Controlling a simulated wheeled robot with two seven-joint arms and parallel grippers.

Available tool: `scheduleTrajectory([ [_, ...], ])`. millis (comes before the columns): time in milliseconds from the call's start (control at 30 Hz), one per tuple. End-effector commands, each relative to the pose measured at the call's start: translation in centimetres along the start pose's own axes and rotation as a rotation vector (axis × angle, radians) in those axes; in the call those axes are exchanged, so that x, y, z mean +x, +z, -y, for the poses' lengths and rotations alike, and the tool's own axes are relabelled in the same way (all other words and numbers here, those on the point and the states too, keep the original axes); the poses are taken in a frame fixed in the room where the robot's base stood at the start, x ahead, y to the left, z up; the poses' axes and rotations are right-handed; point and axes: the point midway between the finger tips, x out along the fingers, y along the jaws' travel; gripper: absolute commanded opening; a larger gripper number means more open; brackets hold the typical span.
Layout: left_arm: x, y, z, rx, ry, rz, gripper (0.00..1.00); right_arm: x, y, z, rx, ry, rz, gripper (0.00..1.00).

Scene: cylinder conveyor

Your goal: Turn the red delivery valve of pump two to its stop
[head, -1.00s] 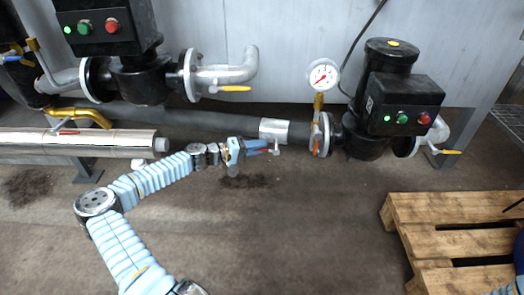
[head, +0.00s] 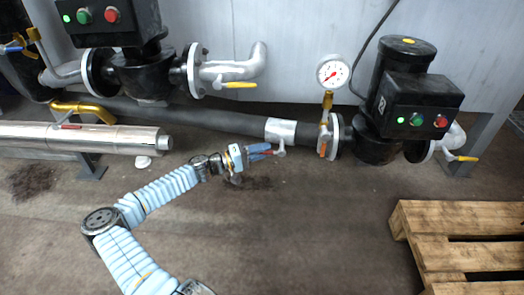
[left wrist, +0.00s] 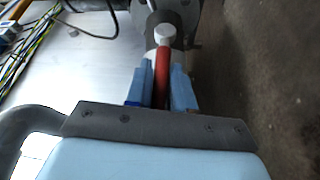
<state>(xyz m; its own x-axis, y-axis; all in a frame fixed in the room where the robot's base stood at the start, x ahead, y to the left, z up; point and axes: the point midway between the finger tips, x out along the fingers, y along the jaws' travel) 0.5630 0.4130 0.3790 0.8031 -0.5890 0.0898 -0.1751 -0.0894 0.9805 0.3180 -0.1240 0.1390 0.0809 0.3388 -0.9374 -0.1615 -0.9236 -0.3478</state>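The red valve lever (head: 273,152) stands out from the silver sleeve (head: 281,130) on the dark pipe left of the right-hand pump (head: 390,110). My left gripper (head: 262,151) is at this lever from the left, its blue fingers on either side of it. In the left wrist view the red lever (left wrist: 162,72) runs between the fingertips (left wrist: 162,88), which look close against both its sides. Its pale round cap (left wrist: 165,34) lies just beyond the fingertips. The fingers hide part of the lever. My right gripper is not in view.
The gauge (head: 333,72) and orange-handled valve (head: 323,148) stand right of the lever. A shiny pipe (head: 110,138) with another red lever (head: 65,127) lies left. A wooden pallet (head: 455,212) is at lower right. The floor below the gripper is clear.

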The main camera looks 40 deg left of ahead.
Motion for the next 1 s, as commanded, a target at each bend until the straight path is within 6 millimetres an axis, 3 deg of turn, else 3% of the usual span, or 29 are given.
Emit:
scheduleTrajectory([
  [33, 0.2, 0.1, 0.2, -0.001, -0.002, 0.002, 0.29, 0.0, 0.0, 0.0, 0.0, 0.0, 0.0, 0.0],
  [133, 0.1, 0.1, 0.1, -0.001, -0.001, 0.002, 0.43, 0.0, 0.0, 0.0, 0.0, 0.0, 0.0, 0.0],
  [400, 0.0, 0.0, 0.0, 0.0, -0.001, 0.001, 0.43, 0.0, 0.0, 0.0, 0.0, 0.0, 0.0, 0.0],
  [533, -1.0, 0.0, 0.0, 0.0, -0.001, 0.001, 0.43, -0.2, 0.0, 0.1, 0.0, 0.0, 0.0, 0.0],
  [1000, -11.4, 0.0, 0.0, -0.001, -0.002, 0.0, 0.43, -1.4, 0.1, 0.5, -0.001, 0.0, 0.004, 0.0],
])
